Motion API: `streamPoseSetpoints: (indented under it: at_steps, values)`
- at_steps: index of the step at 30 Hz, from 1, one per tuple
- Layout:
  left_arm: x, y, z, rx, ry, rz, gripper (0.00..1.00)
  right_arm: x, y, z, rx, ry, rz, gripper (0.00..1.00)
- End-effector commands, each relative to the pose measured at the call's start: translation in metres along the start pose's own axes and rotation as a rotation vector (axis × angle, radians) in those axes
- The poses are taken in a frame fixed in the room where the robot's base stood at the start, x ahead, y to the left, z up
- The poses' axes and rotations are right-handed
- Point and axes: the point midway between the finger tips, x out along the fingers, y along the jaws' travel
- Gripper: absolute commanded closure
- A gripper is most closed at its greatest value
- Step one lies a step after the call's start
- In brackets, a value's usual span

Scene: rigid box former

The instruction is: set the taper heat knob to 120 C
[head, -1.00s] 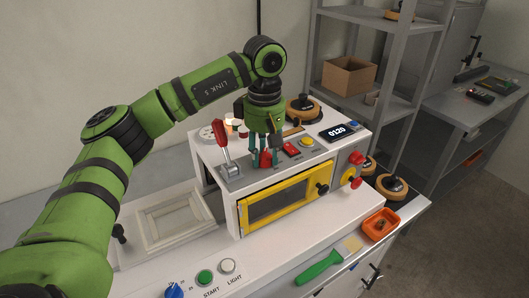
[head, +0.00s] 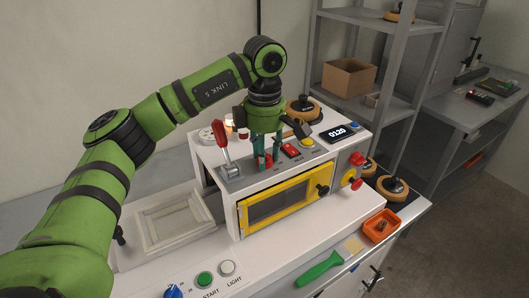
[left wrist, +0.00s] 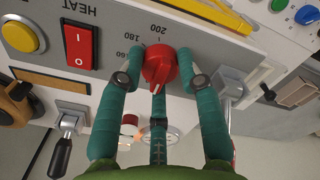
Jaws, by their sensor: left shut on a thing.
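The red taper heat knob (left wrist: 159,66) sits on the grey top panel of the white machine. It also shows in the head view (head: 264,162). My left gripper (left wrist: 160,76) points down at the panel, with its teal fingers shut around the knob. In the head view my left gripper (head: 263,160) partly hides the knob. In the left wrist view the printed marks 160, 180 and 200 show beside the knob, and its narrow end points toward the bottom of the picture. Other marks are hidden by the fingers. The display (head: 338,132) reads 0120.
A red-handled lever (head: 222,143) stands left of the knob. A red rocker switch (head: 290,150) and a yellow button (head: 307,142) are to its right. The yellow-framed door (head: 308,184) is below in front. A green-handled brush (head: 318,269) and orange tray (head: 381,226) lie at the bench front.

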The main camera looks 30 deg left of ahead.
Motion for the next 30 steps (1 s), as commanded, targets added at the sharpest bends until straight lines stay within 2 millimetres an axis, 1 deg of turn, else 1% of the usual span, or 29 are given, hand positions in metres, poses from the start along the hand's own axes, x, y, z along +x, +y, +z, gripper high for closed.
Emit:
streamPoseSetpoints:
  at_steps: [14,15,16,17,26,30]
  values:
    - [0.002,-0.0008,0.0002,-0.016,0.002,-0.005,0.97,0.0003,0.0005,-0.0001,0.0,0.0,0.001,0.6]
    - [0.0021,-0.0008,0.0002,-0.016,0.002,-0.005,0.6,0.0003,0.0005,0.0,0.0,0.0,0.001,0.6]
    - [0.002,-0.0008,0.0002,-0.016,0.002,-0.005,0.48,0.0003,0.0005,0.0,0.0,0.0,0.001,0.6]
    - [0.0019,-0.0008,0.0002,-0.015,0.002,-0.004,0.4,0.0003,0.0005,0.0,0.0,0.0,0.001,0.6]
    - [0.0004,-0.0003,0.0001,-0.015,0.001,-0.001,0.4,0.0002,0.0032,0.0001,-0.002,0.0,0.004,0.6]
    - [-0.0075,0.0002,0.0004,-0.015,0.0,0.0,0.4,0.0001,0.0037,0.0001,-0.002,0.0,0.004,0.6]
